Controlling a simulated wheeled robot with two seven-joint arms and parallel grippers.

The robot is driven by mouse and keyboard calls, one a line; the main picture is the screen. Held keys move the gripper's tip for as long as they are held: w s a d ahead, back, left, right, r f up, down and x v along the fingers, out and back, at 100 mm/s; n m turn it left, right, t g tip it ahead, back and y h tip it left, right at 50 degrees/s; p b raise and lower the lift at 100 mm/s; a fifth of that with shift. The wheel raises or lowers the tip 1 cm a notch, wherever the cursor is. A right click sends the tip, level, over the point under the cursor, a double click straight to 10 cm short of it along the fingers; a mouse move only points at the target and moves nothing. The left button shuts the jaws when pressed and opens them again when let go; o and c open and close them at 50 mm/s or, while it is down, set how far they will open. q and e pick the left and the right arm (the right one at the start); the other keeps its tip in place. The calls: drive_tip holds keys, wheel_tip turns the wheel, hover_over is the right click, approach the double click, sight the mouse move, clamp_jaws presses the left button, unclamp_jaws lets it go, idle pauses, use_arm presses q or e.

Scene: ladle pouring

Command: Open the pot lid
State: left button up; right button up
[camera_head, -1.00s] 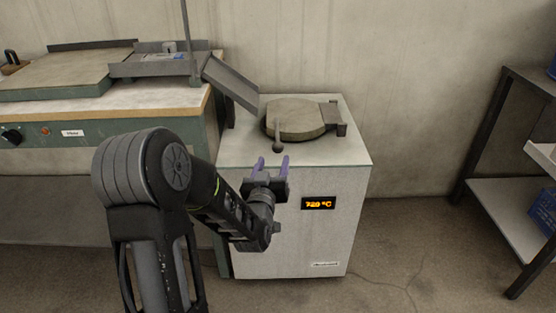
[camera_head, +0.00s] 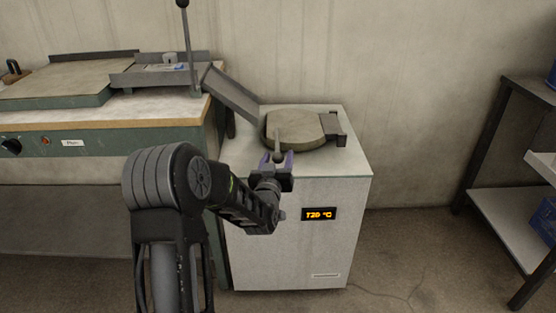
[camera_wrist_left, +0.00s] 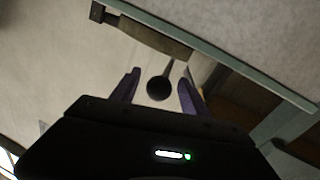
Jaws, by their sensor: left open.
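The round grey-tan pot lid (camera_head: 297,126) lies shut on top of the white furnace box, with a hinge block (camera_head: 333,129) at its right. A handle with a dark ball knob (camera_head: 279,156) sticks out from the lid's front. My left gripper (camera_head: 276,158) is open at the knob, with a purple finger on each side of it. In the left wrist view the knob (camera_wrist_left: 159,88) shows between the two spread fingers (camera_wrist_left: 160,92), with gaps on both sides. The inside of the pot is hidden under the lid. My right gripper is not in view.
The furnace box (camera_head: 325,255) has a display reading about 720 °C. A sloped metal chute (camera_head: 231,95) stands left of the lid, beside a green workbench (camera_head: 100,138) with an upright lever (camera_head: 188,50). A shelf (camera_head: 515,215) stands at the right, with open floor between.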

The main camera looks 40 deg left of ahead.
use_arm(q)
drive_tip(key=shift+c, duration=0.2)
clamp_jaws()
idle(0.4)
idle(0.8)
